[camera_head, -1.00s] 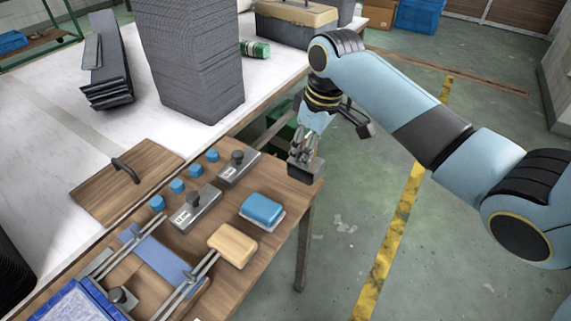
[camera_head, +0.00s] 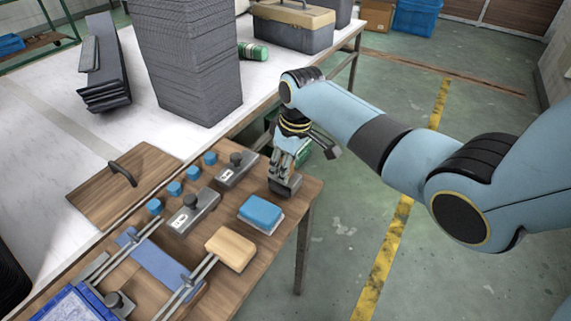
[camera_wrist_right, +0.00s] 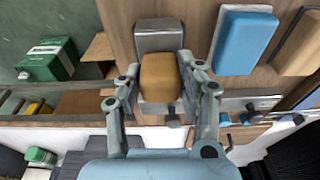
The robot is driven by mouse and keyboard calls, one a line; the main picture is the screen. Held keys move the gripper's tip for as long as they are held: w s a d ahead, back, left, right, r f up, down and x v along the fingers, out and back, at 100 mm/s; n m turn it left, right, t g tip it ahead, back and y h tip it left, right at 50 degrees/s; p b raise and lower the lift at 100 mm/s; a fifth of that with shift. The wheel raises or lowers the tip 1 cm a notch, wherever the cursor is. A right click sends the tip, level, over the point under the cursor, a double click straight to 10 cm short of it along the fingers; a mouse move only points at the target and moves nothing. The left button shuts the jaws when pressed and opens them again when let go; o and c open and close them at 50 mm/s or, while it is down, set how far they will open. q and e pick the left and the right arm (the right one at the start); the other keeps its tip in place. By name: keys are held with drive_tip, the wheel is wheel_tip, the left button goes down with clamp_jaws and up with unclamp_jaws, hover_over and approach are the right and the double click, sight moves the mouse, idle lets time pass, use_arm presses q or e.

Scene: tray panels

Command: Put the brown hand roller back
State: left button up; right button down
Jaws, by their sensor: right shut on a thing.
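The brown hand roller (camera_wrist_right: 158,78) shows in the right wrist view as a rounded brown block with a grey part at its far side and below it. My right gripper (camera_head: 284,172) is shut on it, one finger along each side. In the head view the roller's grey part (camera_head: 285,186) shows under the fingers, over the table's right corner, behind the blue block; its brown part is mostly hidden there. I cannot tell whether it touches the wood. My left gripper is not in view.
A blue block (camera_head: 262,209) and a tan block (camera_head: 231,249) sit on the wooden table (camera_head: 235,285). Grey blocks with knobs (camera_head: 236,170) and several blue knobs stand left of the gripper. A wooden board with a handle (camera_head: 130,190) lies further left.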

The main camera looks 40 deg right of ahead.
sight(293, 179)
drive_tip(key=shift+s+f, duration=0.25)
drive_tip(key=shift+f, duration=0.3)
drive_tip(key=c, duration=1.1)
unclamp_jaws()
drive_tip(key=shift+f, duration=0.1)
drive_tip(key=shift+o, duration=1.3)
drive_tip(key=shift+w, duration=0.2)
drive_tip(key=shift+r, duration=0.4)
wheel_tip(293, 179, up, 13)
drive_tip(key=s+p, duration=0.1)
drive_tip(key=shift+s+d+f, duration=0.2)
drive_tip(key=shift+s+d, duration=0.1)
drive_tip(key=shift+d, duration=0.15)
